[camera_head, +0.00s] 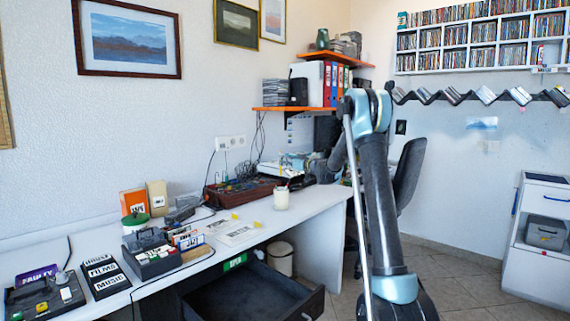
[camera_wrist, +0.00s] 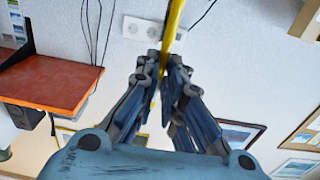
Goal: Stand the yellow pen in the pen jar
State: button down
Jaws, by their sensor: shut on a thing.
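The yellow pen (camera_wrist: 173,25) is long and thin and runs up between the fingers of my gripper (camera_wrist: 167,65) in the wrist view. My gripper is shut on it, and the fingers hide part of the pen. A small whitish jar (camera_head: 281,200), which looks like the pen jar, stands on the white desk in the head view. My gripper (camera_head: 287,166) is small there, above and behind the jar in the picture. I cannot make out the pen clearly in that view. The jar is not seen in the wrist view.
The white desk (camera_head: 255,228) holds a dark red case (camera_head: 235,192) behind the jar, papers (camera_head: 235,232) and a dark organiser (camera_head: 152,255) to the left. An orange shelf (camera_head: 285,109) hangs above. A dark drawer (camera_head: 250,293) is open below.

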notch_tip(320, 180, down, 10)
jog(key=shift+a, duration=0.2)
dwell(1.0)
dwell(0.4)
jog(key=c, duration=1.6)
grip_release()
jog(key=shift+c, duration=0.2)
jog(key=shift+s+d, duration=0.1)
jog(key=v, duration=1.1)
jog(key=shift+s+d, duration=0.25)
